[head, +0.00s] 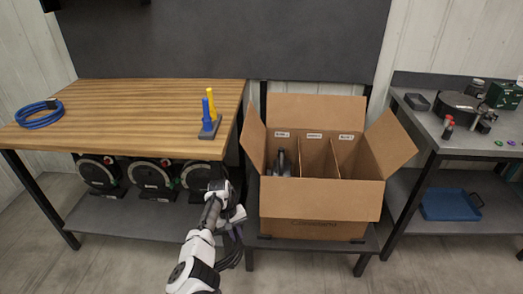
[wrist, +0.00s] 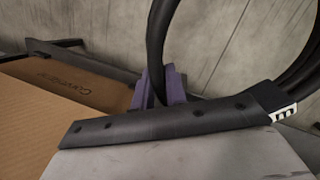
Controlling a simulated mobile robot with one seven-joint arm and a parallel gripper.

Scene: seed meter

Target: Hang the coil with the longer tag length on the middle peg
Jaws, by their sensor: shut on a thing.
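My gripper (head: 228,212) is in front of the gap between the wooden bench and the cardboard box. It is shut on a black coil (head: 232,252), which hangs below it. In the wrist view the black coil (wrist: 162,35) loops up from purple fingertips (wrist: 158,88). A white tag (wrist: 284,113) on the coil shows only an "m"; its number is hidden. A blue coil (head: 38,121) lies on the left of the wooden bench (head: 130,105), with a dark tag (head: 52,104) too small to read. I cannot make out any pegs.
An open cardboard box (head: 315,210) has three labelled compartments; a dark object (head: 281,163) is in the left one. A blue and yellow item (head: 210,115) stands at the bench's right edge. Several black round units (head: 153,178) sit below. A grey bench (head: 450,140) is at right.

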